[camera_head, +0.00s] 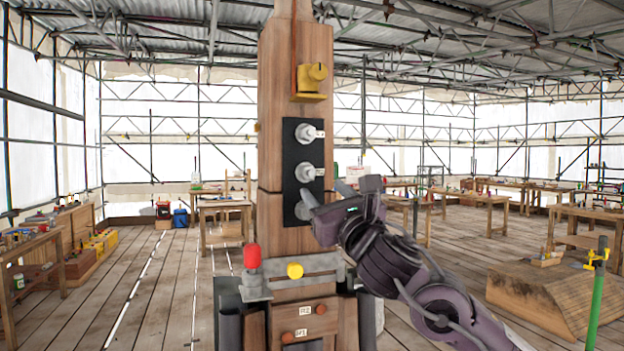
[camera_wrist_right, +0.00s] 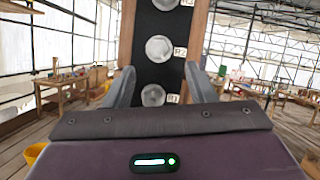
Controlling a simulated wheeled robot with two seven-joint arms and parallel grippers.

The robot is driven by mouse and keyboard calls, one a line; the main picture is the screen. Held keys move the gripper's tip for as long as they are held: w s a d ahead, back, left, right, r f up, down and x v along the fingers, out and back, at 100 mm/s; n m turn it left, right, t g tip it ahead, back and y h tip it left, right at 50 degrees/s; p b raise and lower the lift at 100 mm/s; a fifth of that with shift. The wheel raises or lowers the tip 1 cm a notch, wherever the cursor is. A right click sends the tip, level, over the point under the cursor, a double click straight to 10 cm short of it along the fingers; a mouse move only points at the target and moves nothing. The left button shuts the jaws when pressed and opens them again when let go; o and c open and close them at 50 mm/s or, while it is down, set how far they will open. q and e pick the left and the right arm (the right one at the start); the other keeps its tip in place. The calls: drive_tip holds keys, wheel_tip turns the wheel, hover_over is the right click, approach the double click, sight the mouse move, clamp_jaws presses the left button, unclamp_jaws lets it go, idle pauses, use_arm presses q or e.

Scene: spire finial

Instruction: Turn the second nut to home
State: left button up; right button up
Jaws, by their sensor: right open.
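A black plate (camera_head: 290,160) on the wooden spire carries three silver nuts in a column. The second nut, tagged R2, is the middle one (camera_head: 305,172); in the wrist view it is a round silver head (camera_wrist_right: 158,48) beside its tag. The lowest nut (camera_wrist_right: 153,95), tagged R1, sits between my fingers in that picture; in the head view my right gripper partly covers it. The top nut (camera_head: 306,132) is clear. My right gripper (camera_head: 327,194) is open in front of the lower plate, its fingers spread either side. No contact with a nut shows. My left gripper is not in view.
A yellow block (camera_head: 312,82) is fixed above the plate.

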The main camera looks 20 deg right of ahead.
sight(309, 176)
drive_tip(key=p+x, duration=0.3)
drive_tip(key=x, duration=0.2)
drive_tip(key=shift+w+a+r, duration=0.1)
drive_tip(key=shift+w+r, duration=0.15)
drive_tip(key=shift+w, duration=0.05)
drive_tip(key=shift+w+r, duration=0.1)
drive_tip(key=shift+w, duration=0.55)
